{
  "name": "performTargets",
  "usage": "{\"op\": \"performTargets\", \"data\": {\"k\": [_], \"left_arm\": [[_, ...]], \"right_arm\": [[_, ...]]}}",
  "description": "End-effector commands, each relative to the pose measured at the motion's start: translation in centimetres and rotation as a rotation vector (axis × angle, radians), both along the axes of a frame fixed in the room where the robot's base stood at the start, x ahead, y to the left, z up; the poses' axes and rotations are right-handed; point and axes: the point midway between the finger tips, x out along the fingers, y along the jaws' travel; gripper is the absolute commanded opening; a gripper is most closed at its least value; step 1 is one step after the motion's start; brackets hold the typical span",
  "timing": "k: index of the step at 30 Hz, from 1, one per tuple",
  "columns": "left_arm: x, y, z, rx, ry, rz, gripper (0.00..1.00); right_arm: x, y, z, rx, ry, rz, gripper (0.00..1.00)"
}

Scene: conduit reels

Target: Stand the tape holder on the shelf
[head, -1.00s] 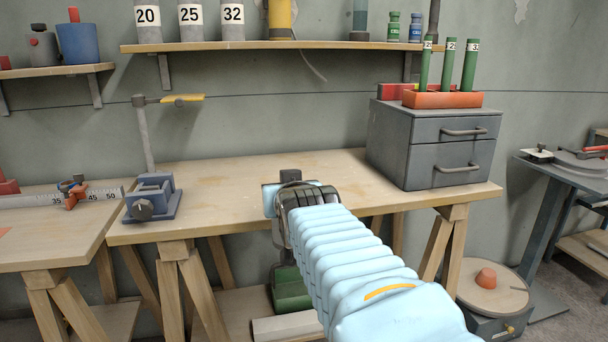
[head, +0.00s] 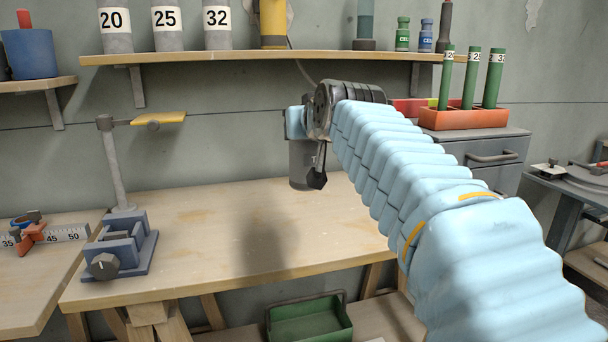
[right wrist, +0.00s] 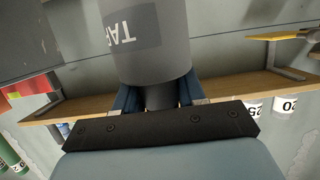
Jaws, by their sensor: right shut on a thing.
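The tape holder is a grey cylinder (head: 301,168) with a darker label, partly readable as "TAP" in the right wrist view (right wrist: 150,38). My right gripper (right wrist: 158,96) is shut on its narrower dark part. In the head view the holder hangs about upright in the air above the bench, below the shelf, partly hidden by my right wrist. The shelf (head: 225,58) is a long wooden board on the wall; it also shows in the right wrist view (right wrist: 225,88). My left gripper is not in view.
On the shelf stand grey pots marked 20, 25 and 32, a yellow object (head: 273,22), a teal cylinder (head: 365,20) and small bottles (head: 403,35). Bare board shows between yellow and teal. Below are the bench (head: 200,215), blue vise (head: 120,250) and grey drawers (head: 490,150).

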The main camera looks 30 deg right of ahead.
Motion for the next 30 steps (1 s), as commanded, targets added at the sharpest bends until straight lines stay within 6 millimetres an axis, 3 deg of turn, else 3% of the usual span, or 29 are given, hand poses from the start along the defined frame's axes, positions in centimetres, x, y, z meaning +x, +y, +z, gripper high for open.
{"op": "performTargets", "data": {"k": [4, 7, 12, 17, 22, 30], "left_arm": [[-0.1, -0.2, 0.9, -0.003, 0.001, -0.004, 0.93], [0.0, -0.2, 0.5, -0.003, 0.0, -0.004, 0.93], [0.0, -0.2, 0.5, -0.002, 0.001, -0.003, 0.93], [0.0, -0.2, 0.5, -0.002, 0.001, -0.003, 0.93], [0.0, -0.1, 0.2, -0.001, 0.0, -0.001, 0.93], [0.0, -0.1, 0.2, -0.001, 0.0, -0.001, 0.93]], "right_arm": [[3.8, -2.5, -1.8, 0.004, 0.003, -0.006, 0.0], [5.4, -3.2, -4.4, 0.003, 0.003, -0.004, 0.0], [7.2, -4.1, -6.8, 0.001, 0.001, -0.002, 0.0], [8.0, -4.6, -7.9, 0.002, 0.001, -0.002, 0.0], [8.0, -4.4, -10.4, 0.002, 0.001, -0.001, 0.0], [8.0, -4.4, -10.8, -0.002, -0.002, -0.001, 0.0]]}}
